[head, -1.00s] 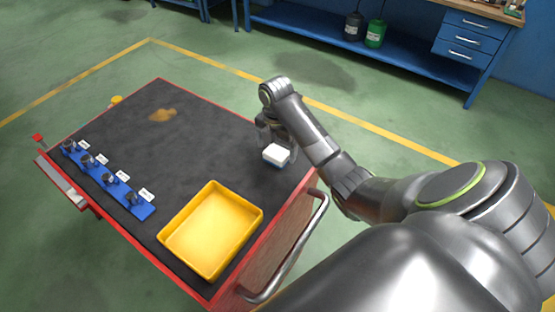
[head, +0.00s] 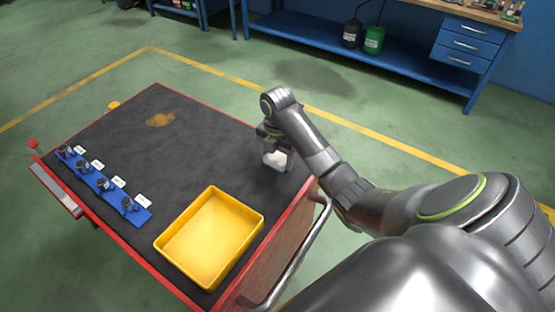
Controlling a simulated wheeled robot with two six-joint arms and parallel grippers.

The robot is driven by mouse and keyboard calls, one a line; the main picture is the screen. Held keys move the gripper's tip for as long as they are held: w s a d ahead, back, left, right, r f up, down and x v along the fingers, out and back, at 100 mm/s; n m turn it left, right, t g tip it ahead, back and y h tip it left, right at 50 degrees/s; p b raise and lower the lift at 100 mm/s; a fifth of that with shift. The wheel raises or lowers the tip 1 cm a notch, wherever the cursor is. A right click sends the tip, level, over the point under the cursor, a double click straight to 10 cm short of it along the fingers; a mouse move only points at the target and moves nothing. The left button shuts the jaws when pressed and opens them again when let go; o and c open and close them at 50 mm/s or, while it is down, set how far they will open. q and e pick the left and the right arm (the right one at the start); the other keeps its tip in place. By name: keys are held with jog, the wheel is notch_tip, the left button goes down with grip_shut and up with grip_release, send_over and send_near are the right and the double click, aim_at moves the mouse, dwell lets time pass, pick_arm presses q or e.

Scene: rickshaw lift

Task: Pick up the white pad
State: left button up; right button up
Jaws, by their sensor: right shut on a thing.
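The white pad (head: 275,159) is a small white block with a blue underside, at the right side of the black cart top (head: 200,150). My right gripper (head: 276,152) reaches down over it and is shut on it. The fingers partly cover the pad. I cannot tell whether the pad touches the cart top or is a little above it. My left gripper is not in view.
A yellow tray (head: 257,238) stands empty at the cart's near corner. A blue rack (head: 108,190) with several dark fittings and white labels lies along the left edge. A brown stain (head: 160,119) marks the far part. A metal handle (head: 300,250) is at the right.

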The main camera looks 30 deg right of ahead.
aim_at(277, 156)
notch_tip(277, 156, up, 10)
jog(key=p, duration=0.8)
jog(key=shift+p, duration=0.4)
jog(key=o, duration=0.4)
jog(key=c, duration=0.3)
